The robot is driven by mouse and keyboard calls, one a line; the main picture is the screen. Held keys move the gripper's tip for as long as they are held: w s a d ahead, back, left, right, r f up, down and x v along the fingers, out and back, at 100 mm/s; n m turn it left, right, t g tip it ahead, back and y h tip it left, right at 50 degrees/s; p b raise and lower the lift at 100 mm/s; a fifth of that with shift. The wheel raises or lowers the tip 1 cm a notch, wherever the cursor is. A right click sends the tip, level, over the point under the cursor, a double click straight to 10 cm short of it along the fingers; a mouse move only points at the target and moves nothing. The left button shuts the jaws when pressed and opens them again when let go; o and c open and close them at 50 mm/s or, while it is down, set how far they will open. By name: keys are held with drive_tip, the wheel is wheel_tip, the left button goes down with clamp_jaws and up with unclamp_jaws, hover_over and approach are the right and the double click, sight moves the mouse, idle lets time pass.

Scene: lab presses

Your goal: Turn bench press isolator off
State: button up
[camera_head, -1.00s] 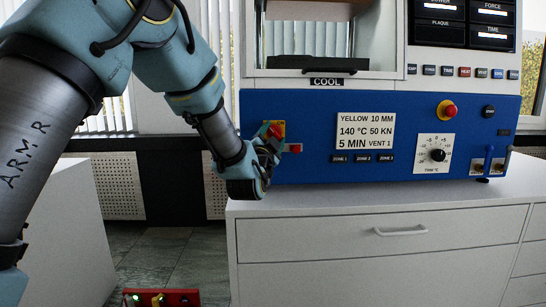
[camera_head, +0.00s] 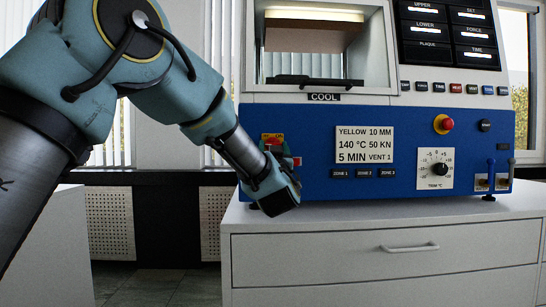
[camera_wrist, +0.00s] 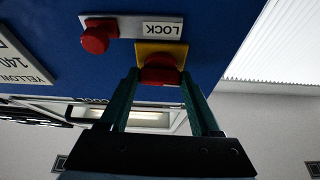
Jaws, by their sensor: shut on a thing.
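The bench press isolator is a red knob on a yellow plate (camera_head: 272,138) at the left end of the press's blue front panel. In the wrist view the red knob (camera_wrist: 160,70) sits between the two green fingers of my gripper (camera_wrist: 160,76), which is shut on it. The fingers partly hide the knob in the head view, where my gripper (camera_head: 276,152) reaches it from the lower left. The knob's exact turn position cannot be told. A smaller red knob (camera_wrist: 95,38) beside a LOCK label (camera_wrist: 163,30) is on the same panel.
The press's blue panel (camera_head: 320,185) also carries a red stop button (camera_head: 443,124), a dial (camera_head: 439,169) and small levers at the right. A white drawer cabinet (camera_head: 380,250) stands below. Windows with blinds are behind.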

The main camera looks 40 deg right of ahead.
drive_tip(key=shift+n+y, duration=0.4)
drive_tip(key=shift+n, duration=0.2)
drive_tip(key=o, duration=1.4)
drive_tip(key=shift+s, duration=0.1)
drive_tip(key=v, duration=1)
drive_tip(key=shift+s+a+f, duration=0.15)
drive_tip(key=shift+s+f, duration=0.05)
drive_tip(key=shift+f, duration=0.2)
